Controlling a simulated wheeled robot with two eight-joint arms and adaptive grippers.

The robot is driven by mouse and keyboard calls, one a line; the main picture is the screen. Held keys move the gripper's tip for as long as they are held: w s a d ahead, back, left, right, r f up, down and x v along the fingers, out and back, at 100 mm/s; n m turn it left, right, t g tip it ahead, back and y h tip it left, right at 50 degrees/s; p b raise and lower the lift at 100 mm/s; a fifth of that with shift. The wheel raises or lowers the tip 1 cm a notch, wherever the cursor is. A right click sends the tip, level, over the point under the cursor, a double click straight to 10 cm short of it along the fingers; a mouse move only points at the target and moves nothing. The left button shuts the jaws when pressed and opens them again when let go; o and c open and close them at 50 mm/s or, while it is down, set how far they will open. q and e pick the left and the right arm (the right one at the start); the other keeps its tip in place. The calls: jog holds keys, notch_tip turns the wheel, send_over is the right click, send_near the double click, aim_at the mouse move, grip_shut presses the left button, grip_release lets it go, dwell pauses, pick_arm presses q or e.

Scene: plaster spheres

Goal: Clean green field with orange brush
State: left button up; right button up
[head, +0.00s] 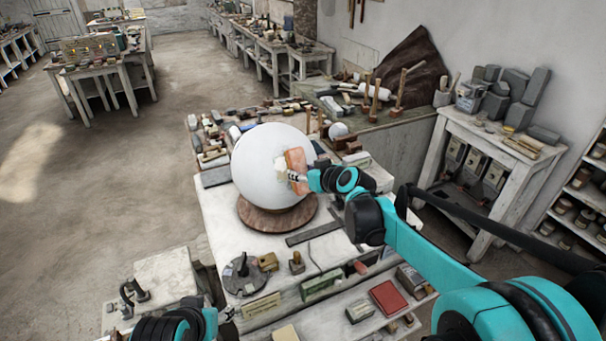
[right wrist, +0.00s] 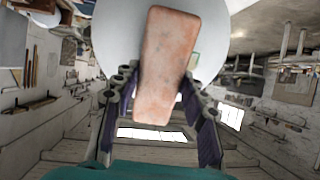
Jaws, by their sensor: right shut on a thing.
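A large white plaster sphere (head: 262,150) rests on a round brown base (head: 270,218) on the work table. My right gripper (head: 298,177) is shut on the orange brush (head: 295,160), a block at the sphere's right side. In the right wrist view the brush (right wrist: 167,65) stands between the fingers and overlaps the sphere (right wrist: 115,30); whether it touches cannot be told. A pale cream patch (head: 281,166) shows beside the brush. A small greenish patch (right wrist: 194,61) shows beside the brush in the wrist view; the brush may hide more. My left arm is at the lower left, its jaw state unclear.
The white work table (head: 222,212) carries several small tools and blocks around the sphere. A red box (head: 388,298) lies on its lower front shelf. A side table with grey blocks (head: 518,117) stands at the right. Open floor lies to the left.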

jog(key=shift+w+a+r+p, duration=0.1)
jog(key=shift+w+r+p, duration=0.15)
jog(key=shift+r, duration=0.2)
jog(key=shift+w+a+r+p, duration=0.15)
jog(key=shift+r+p, duration=0.1)
jog(key=shift+r, duration=0.15)
jog(key=shift+f, duration=0.1)
jog(key=shift+s+d+f+b, duration=0.15)
jog(key=shift+s+f+b, duration=0.15)
jog(key=shift+f+b, duration=0.3)
jog(key=shift+s+d+f+b, duration=0.15)
jog(key=shift+s+f+b, duration=0.15)
jog(key=shift+f+b, duration=0.3)
jog(key=shift+s+d+f+b, duration=0.15)
jog(key=shift+s+f+b, duration=0.25)
jog(key=shift+f, duration=0.35)
jog(key=shift+w, duration=0.15)
jog(key=shift+r, duration=0.15)
jog(key=shift+w+a+r+p, duration=0.15)
jog(key=shift+w+r+p, duration=0.15)
jog(key=shift+r+p, duration=0.25)
jog(key=shift+w+a+r+p, duration=0.15)
jog(key=shift+w+r+p, duration=0.15)
jog(key=shift+r, duration=0.4)
jog(key=shift+w+a+r+p, duration=0.15)
jog(key=shift+w+r+p, duration=0.15)
jog(key=shift+r+p, duration=0.25)
jog(key=shift+r, duration=0.1)
